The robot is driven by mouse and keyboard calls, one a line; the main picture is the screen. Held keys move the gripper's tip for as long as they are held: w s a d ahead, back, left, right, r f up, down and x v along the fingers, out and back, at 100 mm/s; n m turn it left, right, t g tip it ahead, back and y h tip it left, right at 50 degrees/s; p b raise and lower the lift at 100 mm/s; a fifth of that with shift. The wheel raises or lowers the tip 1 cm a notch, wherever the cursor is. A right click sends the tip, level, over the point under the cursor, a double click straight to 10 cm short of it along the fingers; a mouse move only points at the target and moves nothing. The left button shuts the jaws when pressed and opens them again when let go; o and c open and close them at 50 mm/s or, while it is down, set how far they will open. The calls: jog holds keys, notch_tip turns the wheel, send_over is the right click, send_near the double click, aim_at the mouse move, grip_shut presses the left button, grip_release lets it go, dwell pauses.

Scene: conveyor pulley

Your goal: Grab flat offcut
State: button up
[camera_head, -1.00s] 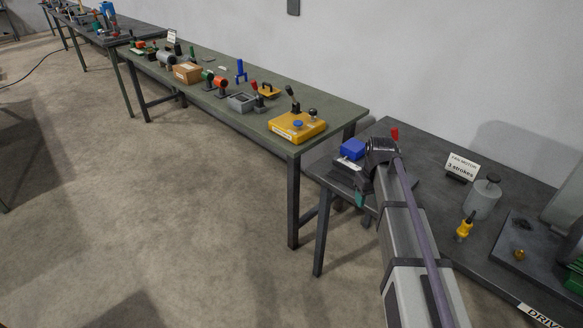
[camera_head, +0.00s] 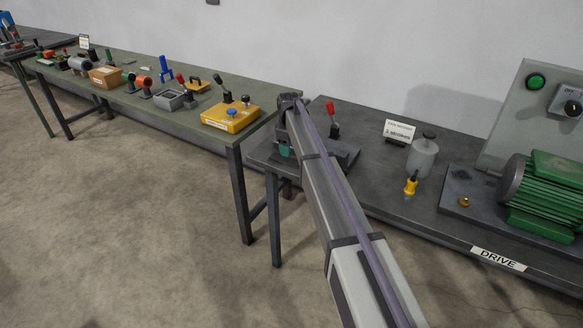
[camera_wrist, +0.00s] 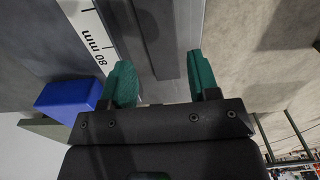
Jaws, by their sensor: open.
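My gripper (camera_wrist: 162,72) is open, with its two teal fingers apart in the wrist view. A grey flat metal piece (camera_wrist: 155,35) runs lengthwise beyond and between the fingers. I cannot tell whether it is the flat offcut or part of a fixture, nor whether the fingers touch it. In the head view, one teal finger of my gripper (camera_head: 286,151) shows at the left end of the near dark bench. My arm hides most of the spot there, and no flat offcut can be made out in that view.
A white "80 mm" label (camera_wrist: 88,35) and a blue block (camera_wrist: 68,100) lie left of the fingers. A red-handled clamp (camera_head: 331,122) stands right of my arm. Farther right are a sign (camera_head: 398,131), a grey canister (camera_head: 422,156), a yellow tool (camera_head: 411,184) and a green motor (camera_head: 545,195).

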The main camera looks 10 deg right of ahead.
aim_at(289, 161)
notch_tip(289, 161, down, 5)
jog(key=b, duration=0.4)
jog(key=shift+f+b, duration=0.15)
jog(key=shift+b, duration=0.25)
jog(key=shift+r, duration=0.2)
jog(key=c, duration=1)
notch_tip(289, 161, up, 10)
jog(key=p, duration=1.1)
jog(key=shift+r, duration=0.2)
